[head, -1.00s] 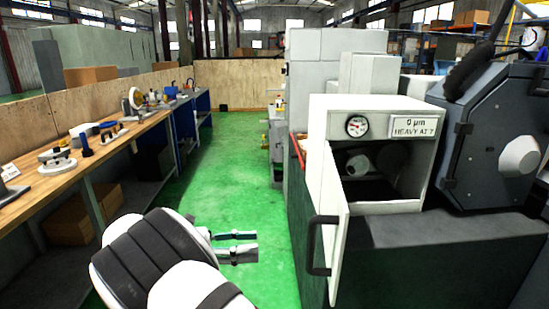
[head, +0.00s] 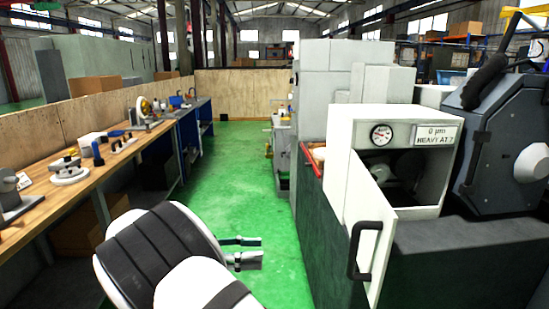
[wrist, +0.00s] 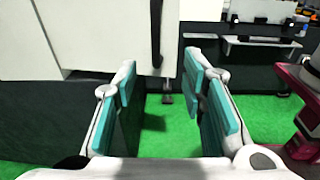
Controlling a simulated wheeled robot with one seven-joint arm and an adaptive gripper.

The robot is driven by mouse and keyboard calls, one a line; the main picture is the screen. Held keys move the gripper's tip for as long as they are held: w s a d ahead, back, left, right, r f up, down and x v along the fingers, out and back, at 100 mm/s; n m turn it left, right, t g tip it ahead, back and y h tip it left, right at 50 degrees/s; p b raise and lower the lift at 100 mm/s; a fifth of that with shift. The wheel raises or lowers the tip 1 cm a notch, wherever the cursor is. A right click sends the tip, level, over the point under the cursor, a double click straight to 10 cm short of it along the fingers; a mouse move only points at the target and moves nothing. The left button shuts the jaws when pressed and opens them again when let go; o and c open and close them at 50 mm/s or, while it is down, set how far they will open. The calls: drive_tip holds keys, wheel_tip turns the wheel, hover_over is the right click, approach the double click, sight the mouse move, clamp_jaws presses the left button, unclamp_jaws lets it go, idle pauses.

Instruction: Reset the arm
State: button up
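My gripper (head: 243,251) is at the lower middle of the head view, held over the green floor beside the grinder. In the wrist view my gripper (wrist: 160,105) has its two teal-padded fingers spread apart, with only floor and machine visible between them. It is open and empty. My white and black arm (head: 165,250) is folded at the lower left of the head view.
The grinder cabinet (head: 345,140) stands to the right, its door (head: 378,235) swung open with a black handle. Its dial (head: 381,135) faces me. A wooden workbench (head: 95,190) with several tools runs along the left. Green floor (head: 235,160) lies clear between them.

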drive_tip(key=s+d+r+m+g+y, duration=0.1)
drive_tip(key=s+d+r+m+y, duration=0.15)
drive_tip(key=d, duration=0.45)
drive_tip(key=s+d+r+m+g+y, duration=0.1)
drive_tip(key=s+d+r+m+y, duration=0.1)
drive_tip(key=d+r+m+y, duration=0.3)
drive_tip(key=s+d+r+m+g+y, duration=0.1)
drive_tip(key=s+d+r+g+y, duration=0.15)
drive_tip(key=d, duration=0.55)
drive_tip(key=s+d+m+t+y, duration=0.2)
drive_tip(key=s+m, duration=0.3)
drive_tip(key=s, duration=0.4)
drive_tip(key=s+d+r+m+t+y, duration=0.1)
drive_tip(key=s+d+m+t+y, duration=0.2)
drive_tip(key=s, duration=0.6)
drive_tip(key=shift+s+r+m+t+y, duration=0.25)
drive_tip(key=shift+s+m+t+y, duration=0.1)
drive_tip(key=shift+m+t+y, duration=0.85)
